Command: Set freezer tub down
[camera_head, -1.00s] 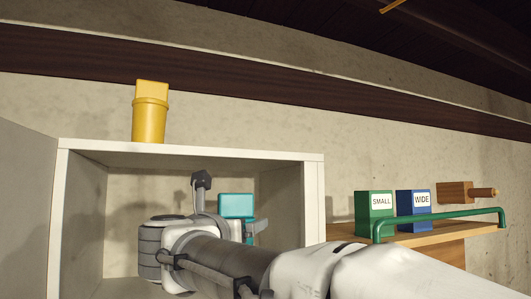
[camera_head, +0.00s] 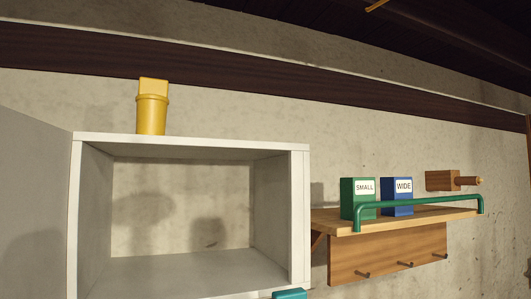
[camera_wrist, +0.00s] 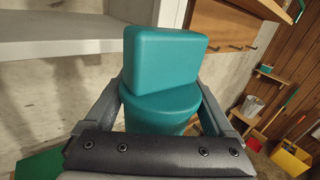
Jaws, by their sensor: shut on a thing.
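The teal freezer tub (camera_wrist: 162,95) fills the middle of the wrist view, a round body with a block-shaped top. My gripper (camera_wrist: 162,112) has one finger on each side of the round body and is shut on it. The tub's lower part is hidden behind my gripper's palm. In the head view only the teal top (camera_head: 289,294) shows at the bottom edge, near the right front corner of the open white cabinet (camera_head: 299,215). My gripper is out of the head view.
The cabinet's inside is empty where seen. A yellow tub (camera_head: 151,115) stands on its top. To the right, a wooden shelf (camera_head: 430,215) with a green rail (camera_head: 420,205) carries a green SMALL box (camera_head: 358,200) and a blue WIDE box (camera_head: 397,198). Pegs (camera_head: 404,264) stick out below.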

